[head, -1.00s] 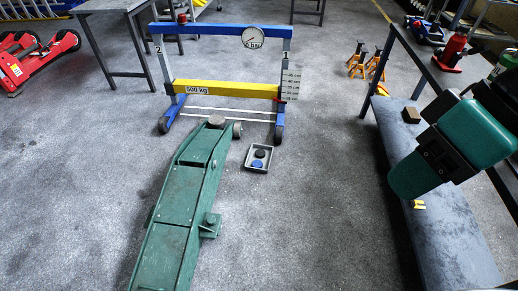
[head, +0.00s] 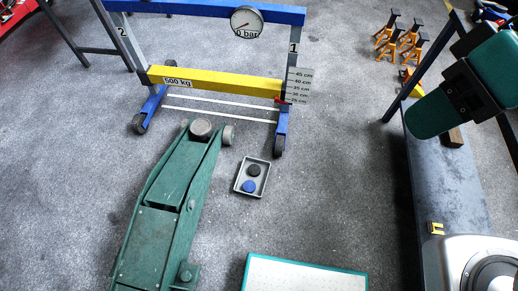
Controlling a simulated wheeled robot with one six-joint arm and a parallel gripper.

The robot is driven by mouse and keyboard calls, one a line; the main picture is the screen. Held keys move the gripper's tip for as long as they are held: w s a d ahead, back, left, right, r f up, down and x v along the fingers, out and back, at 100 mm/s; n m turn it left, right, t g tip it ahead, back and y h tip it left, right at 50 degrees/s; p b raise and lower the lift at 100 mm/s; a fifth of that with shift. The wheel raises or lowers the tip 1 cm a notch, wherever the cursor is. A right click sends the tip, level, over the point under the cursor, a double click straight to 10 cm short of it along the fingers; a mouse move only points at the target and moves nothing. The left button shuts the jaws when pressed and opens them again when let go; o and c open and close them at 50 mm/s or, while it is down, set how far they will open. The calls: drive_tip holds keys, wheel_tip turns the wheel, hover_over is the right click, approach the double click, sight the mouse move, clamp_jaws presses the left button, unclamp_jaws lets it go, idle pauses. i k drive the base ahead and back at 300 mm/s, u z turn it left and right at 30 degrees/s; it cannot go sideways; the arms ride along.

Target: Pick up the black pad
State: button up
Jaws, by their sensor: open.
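The black pad (head: 254,170) is a small dark disc in a shallow grey tray (head: 265,180) on the floor. A blue pad (head: 249,187) lies in the same tray, just in front of the black one. The tray is right of the green trolley jack (head: 160,205), near its round saddle (head: 201,129). My gripper is not visible; only teal and black links of my arm show at the upper right, well away from the tray.
A blue frame with a yellow 500 kg beam (head: 225,84), a gauge (head: 246,20) and a height scale (head: 299,85) stands behind the tray. A dark bench (head: 445,185) is at right, with a yellow piece (head: 436,228) on it. Orange stands (head: 400,38) are behind. Floor right of the tray is clear.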

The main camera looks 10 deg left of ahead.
sight(254, 170)
drive_tip(key=i, duration=0.75)
drive_tip(key=u, duration=0.65)
drive_tip(key=i, duration=0.4)
drive_tip(key=u, duration=0.85)
